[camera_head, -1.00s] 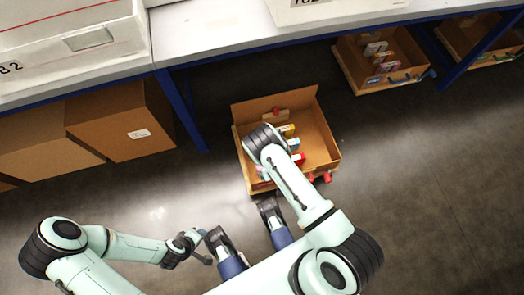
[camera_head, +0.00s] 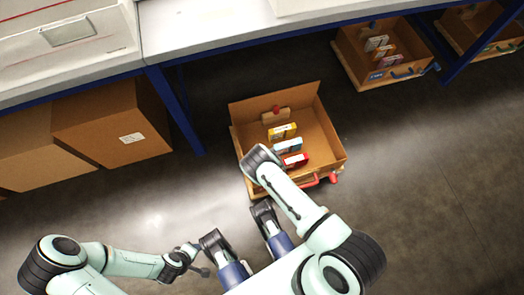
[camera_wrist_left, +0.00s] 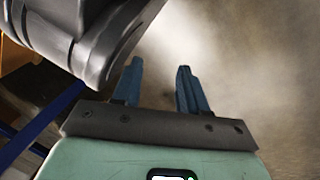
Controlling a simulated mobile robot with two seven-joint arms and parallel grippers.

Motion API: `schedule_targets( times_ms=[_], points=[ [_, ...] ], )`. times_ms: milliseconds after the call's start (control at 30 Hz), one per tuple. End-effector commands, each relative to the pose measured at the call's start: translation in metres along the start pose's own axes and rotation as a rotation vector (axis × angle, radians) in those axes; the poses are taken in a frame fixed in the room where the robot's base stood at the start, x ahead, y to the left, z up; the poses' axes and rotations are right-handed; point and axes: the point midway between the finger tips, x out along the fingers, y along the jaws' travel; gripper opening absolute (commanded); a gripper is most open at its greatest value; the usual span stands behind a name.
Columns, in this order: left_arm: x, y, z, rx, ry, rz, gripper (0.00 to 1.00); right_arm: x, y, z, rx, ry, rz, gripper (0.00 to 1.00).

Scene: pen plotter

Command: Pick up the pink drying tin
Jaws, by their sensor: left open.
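I cannot make out a pink tin in either view. An open cardboard bin (camera_head: 318,112) on the floor holds a yellow box (camera_head: 283,131), a pale blue box (camera_head: 288,146) and a red box (camera_head: 295,160). My right arm covers the bin's near left part, so anything there is hidden. My left gripper (camera_head: 203,260) is low at the lower left, apart from the bin. Its two blue fingers (camera_wrist_left: 158,88) are spread and empty in the left wrist view.
A workbench (camera_head: 205,35) with blue legs (camera_head: 176,112) runs along the back. Brown cartons (camera_head: 112,125) stand under it at the left. Another bin (camera_head: 355,65) with boxes is at the upper right. A red handle (camera_head: 315,182) is at the near bin's front. Floor right of it is clear.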

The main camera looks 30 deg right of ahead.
Motion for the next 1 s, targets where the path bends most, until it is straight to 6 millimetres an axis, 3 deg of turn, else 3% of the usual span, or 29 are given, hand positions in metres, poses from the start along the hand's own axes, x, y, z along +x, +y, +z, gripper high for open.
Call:
schedule_targets(
  times_ms=[200,500,667,700,1000],
  points=[
    [0.017,-0.018,0.022,-0.022,-0.076,-0.034,0.43,0.025,0.001,0.001,0.000,0.000,0.001,0.86],
    [0.017,-0.020,0.025,-0.025,-0.087,-0.039,0.43,0.026,0.001,0.000,0.001,0.000,0.001,0.86],
    [0.016,-0.020,0.025,-0.025,-0.086,-0.038,0.43,0.026,0.001,0.000,0.001,0.000,0.000,0.34],
    [0.017,-0.020,0.025,-0.024,-0.085,-0.038,0.43,0.026,0.001,0.000,0.001,0.000,0.000,0.28],
    [0.016,-0.019,0.024,-0.023,-0.083,-0.037,0.43,0.025,0.001,-0.001,0.001,0.000,0.000,0.27]
  ],
)
